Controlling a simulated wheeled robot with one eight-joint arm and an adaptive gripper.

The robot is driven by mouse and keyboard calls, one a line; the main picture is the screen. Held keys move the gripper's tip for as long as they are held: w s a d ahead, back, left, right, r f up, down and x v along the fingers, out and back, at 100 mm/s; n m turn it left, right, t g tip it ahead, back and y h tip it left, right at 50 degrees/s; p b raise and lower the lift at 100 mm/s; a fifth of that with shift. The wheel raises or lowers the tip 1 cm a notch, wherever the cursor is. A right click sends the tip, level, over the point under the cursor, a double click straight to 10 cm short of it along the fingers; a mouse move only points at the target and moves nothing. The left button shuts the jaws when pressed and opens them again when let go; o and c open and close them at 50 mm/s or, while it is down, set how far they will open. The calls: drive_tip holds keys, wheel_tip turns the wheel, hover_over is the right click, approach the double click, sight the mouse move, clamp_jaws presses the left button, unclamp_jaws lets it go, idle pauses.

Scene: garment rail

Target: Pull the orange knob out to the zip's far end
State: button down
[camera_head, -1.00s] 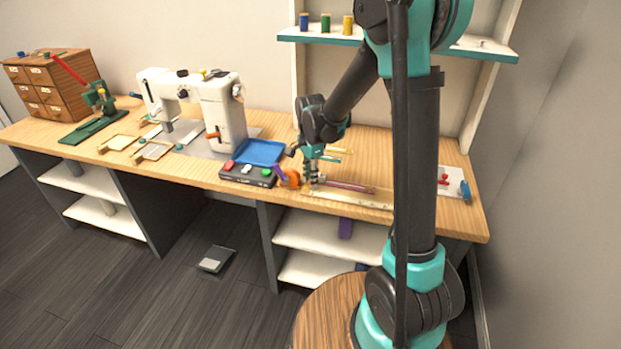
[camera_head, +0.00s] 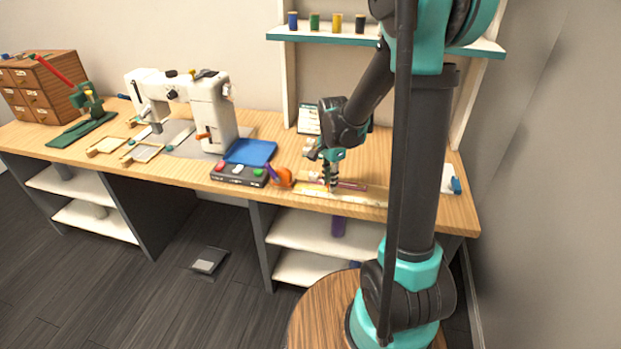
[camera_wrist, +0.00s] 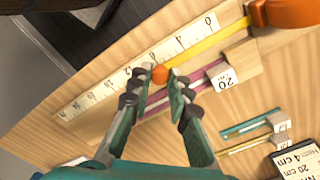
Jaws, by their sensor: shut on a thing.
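The orange knob (camera_wrist: 160,75) shows between my fingertips in the wrist view, at the end of a yellow tape (camera_wrist: 205,47). The tape runs out of an orange tape case (camera_wrist: 288,12), seen also in the head view (camera_head: 283,177). My gripper (camera_wrist: 158,83) is shut on the knob, low over the bench (camera_head: 330,188). The maroon zip (camera_wrist: 208,78) lies beside the tape, with a block marked 20 (camera_wrist: 223,77) at its case-side end. In the head view the zip (camera_head: 352,186) continues right of my gripper. My fingers cover part of it in the wrist view.
A white ruler (camera_wrist: 118,88) runs alongside the tape. Teal (camera_wrist: 248,129) and yellow (camera_wrist: 246,147) strips lie nearby with a dark-edged card (camera_wrist: 300,160). A button box (camera_head: 238,174), blue tray (camera_head: 250,152) and sewing machine (camera_head: 212,115) stand left of the case.

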drive_tip(key=s+d, duration=0.1)
drive_tip(key=d, duration=0.2)
drive_tip(key=s+d, duration=0.1)
drive_tip(key=d, duration=0.3)
drive_tip(key=s+d, duration=0.1)
drive_tip(key=d, duration=0.2)
drive_tip(key=shift+s+d, duration=0.15)
drive_tip(key=shift+d, duration=0.05)
drive_tip(key=c, duration=1.4)
unclamp_jaws()
drive_tip(key=shift+r, duration=0.1)
wheel_tip(320, 180, up, 12)
drive_tip(key=shift+f, duration=0.1)
drive_tip(key=shift+s, duration=0.1)
drive_tip(key=s+a+f+n+t, duration=0.1)
drive_tip(key=s+f+n, duration=0.2)
drive_tip(key=s+n, duration=0.1)
drive_tip(key=s+a+f+n+t, duration=0.1)
drive_tip(key=s+f+n, duration=0.3)
drive_tip(key=s, duration=0.1)
drive_tip(key=s+a+f+n+t, duration=0.1)
drive_tip(key=s+f+n+t, duration=0.1)
drive_tip(key=s+f+n, duration=0.2)
drive_tip(key=shift+s+n, duration=0.3)
drive_tip(key=shift+s, duration=0.25)
